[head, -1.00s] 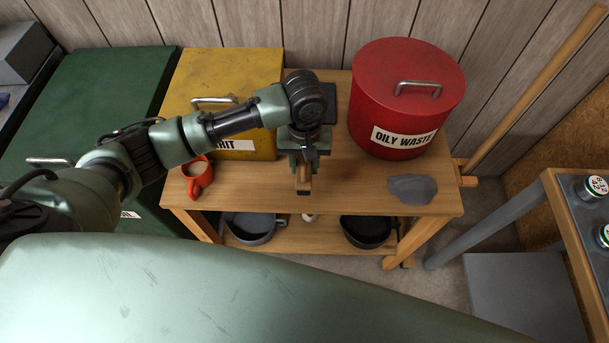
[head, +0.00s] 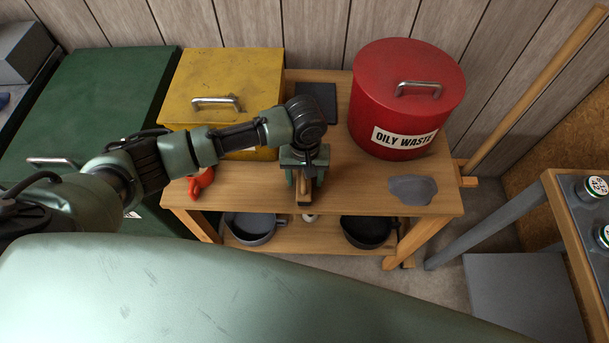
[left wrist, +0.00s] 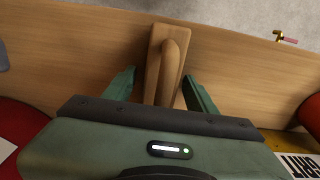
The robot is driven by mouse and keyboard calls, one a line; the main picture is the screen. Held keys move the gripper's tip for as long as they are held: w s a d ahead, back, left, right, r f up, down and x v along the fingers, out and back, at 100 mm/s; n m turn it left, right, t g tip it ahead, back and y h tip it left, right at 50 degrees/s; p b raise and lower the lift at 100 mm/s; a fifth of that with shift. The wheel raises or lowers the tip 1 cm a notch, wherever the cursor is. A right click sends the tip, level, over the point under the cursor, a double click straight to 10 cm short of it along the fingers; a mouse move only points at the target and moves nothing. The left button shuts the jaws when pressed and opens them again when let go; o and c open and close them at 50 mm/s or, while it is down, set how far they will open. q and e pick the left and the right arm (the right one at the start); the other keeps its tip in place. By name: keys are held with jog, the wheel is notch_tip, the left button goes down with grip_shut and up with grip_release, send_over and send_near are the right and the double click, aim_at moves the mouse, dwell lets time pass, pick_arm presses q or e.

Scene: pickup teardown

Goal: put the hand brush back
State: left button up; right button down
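The hand brush (head: 304,196), a wooden block with a rounded handle, is at the front edge of the wooden bench top (head: 254,195). It appears to rest there. In the left wrist view the brush (left wrist: 168,62) lies between the two fingers of my left gripper (left wrist: 162,92), with a gap on each side. In the head view my left gripper (head: 306,178) points down over the brush and hides its rear part. My left gripper is open. My right gripper is not in view.
A yellow box (head: 224,75), a dark flat pad (head: 317,100) and a red oily waste bin (head: 405,100) stand behind. A red mug (head: 200,184) is left, partly hidden by my arm. A grey rag (head: 412,189) lies right. Pans (head: 250,228) sit on the lower shelf.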

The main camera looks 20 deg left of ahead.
pick_arm(q)
jog(key=shift+r, duration=0.15)
notch_tip(320, 180, up, 12)
dwell(0.6)
dwell(0.5)
